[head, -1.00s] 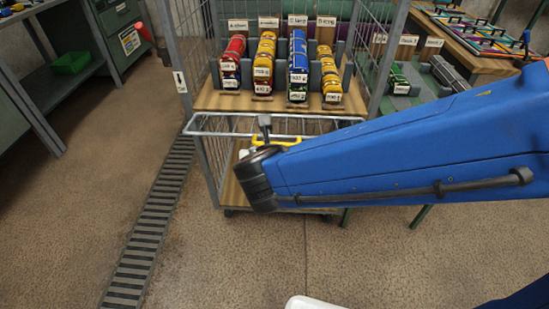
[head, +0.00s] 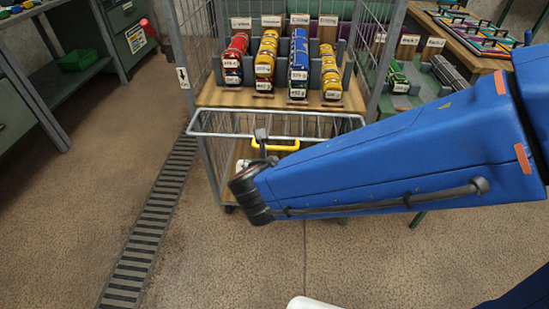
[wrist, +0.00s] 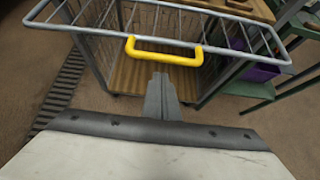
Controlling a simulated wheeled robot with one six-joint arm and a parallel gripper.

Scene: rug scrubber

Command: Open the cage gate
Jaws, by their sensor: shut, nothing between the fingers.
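The cage gate is a wire panel (head: 227,124) with a grey tube frame, across the front of the wire cage trolley (head: 196,62). Its bars also show in the wrist view (wrist: 100,17), running back from the near rail; I cannot tell its exact angle. A yellow handle (head: 285,147) sits on the near rail and shows whole in the wrist view (wrist: 165,53). My gripper (head: 262,133) is shut and empty. In the wrist view its fingertips (wrist: 161,76) lie just below the middle of the handle in the picture, apparently not gripping it.
The trolley's upper shelf (head: 215,95) holds labelled rows of red, yellow and blue rolls. A wooden table (head: 470,55) stands right, and a workbench (head: 60,95) left. A floor drain grate (head: 150,220) runs left of the trolley. The floor in front is clear.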

